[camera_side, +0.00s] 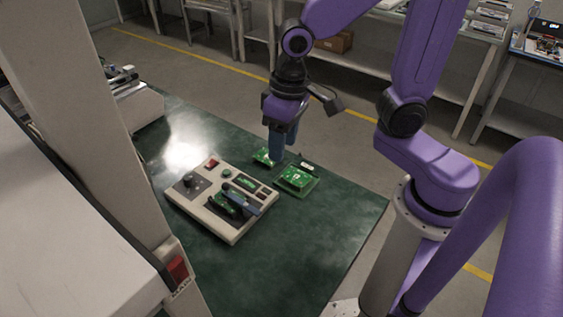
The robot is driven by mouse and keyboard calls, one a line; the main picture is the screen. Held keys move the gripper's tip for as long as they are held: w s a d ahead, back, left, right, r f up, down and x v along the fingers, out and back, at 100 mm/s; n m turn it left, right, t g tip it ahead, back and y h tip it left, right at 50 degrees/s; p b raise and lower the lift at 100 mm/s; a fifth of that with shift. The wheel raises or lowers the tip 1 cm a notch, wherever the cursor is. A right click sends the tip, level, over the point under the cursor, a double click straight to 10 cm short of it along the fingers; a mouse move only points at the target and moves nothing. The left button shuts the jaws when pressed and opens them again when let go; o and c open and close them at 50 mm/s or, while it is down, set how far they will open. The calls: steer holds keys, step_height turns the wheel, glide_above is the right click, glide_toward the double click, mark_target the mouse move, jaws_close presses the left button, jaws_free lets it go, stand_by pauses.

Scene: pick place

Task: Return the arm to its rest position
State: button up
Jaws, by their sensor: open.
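My gripper (281,151) has blue fingers and points down over the green table (330,226). It is above or beside a small green circuit board (264,157), and I cannot tell whether it touches the board. The jaws are open; the gap between the fingers is hard to see from this side. My purple arm rises from its base at the right of the picture.
A green tray (311,187) with a circuit board (297,178) lies right of the gripper. A beige test fixture (232,233) with a knob, a red button and boards stands to the left. A pale post (85,110) stands at the left. The table's front right is clear.

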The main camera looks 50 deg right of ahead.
steer(key=s+d+n, duration=0.6)
steer(key=s+n, duration=0.4)
steer(key=s, duration=0.3)
steer(key=shift+r+g, duration=0.15)
steer(key=shift+g, duration=0.15)
steer(key=shift+o, duration=0.4)
steer(key=shift+w, duration=0.1)
stand_by(0.7)
